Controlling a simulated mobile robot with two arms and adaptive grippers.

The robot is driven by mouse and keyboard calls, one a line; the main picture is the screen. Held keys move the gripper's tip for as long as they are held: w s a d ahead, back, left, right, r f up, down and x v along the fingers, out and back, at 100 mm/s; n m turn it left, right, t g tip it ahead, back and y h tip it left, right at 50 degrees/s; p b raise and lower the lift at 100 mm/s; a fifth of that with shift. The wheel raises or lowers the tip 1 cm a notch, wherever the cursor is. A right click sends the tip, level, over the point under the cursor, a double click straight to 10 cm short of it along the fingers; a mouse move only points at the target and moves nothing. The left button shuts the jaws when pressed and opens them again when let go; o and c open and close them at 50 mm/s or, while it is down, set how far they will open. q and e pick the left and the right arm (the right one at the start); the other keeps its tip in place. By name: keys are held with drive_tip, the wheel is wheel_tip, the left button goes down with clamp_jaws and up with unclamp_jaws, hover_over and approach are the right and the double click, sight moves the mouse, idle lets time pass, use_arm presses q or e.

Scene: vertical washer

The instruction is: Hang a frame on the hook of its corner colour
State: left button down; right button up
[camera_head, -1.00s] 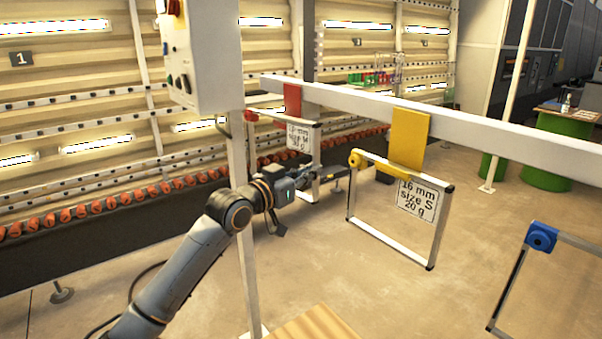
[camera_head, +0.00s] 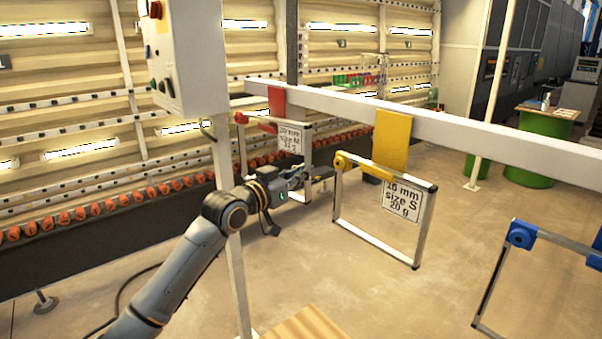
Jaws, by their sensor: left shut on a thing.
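A red-cornered frame (camera_head: 241,118) with a white label (camera_head: 291,138) is upright at the red hook (camera_head: 277,101). My left gripper (camera_head: 306,178) is shut on its right side bar, low down. The contact is small in the picture, and I cannot tell whether the frame rests on the hook. A yellow-cornered frame (camera_head: 417,231) hangs at the yellow hook (camera_head: 393,138), its label reading 16 mm, size S, 20 g. A blue-cornered frame (camera_head: 521,235) is at the right edge, partly cut off. My right gripper is not in view.
A white beam (camera_head: 480,137) carries the hooks across the view. A control box (camera_head: 187,60) on a white post (camera_head: 226,200) stands close to my left arm. A wooden surface (camera_head: 306,326) is at the bottom.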

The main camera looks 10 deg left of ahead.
use_arm(q)
drive_tip(key=shift+f, duration=0.1)
drive_tip(key=shift+d+f+b, duration=0.1)
drive_tip(key=shift+f+b, duration=0.2)
drive_tip(key=shift+f, duration=0.7)
idle(0.6)
drive_tip(key=c, duration=1.4)
unclamp_jaws()
drive_tip(key=shift+w, duration=0.1)
drive_tip(key=shift+r, duration=0.1)
drive_tip(key=w+a+p+v, duration=0.1)
drive_tip(key=v, duration=0.9)
drive_tip(key=shift+a, duration=0.3)
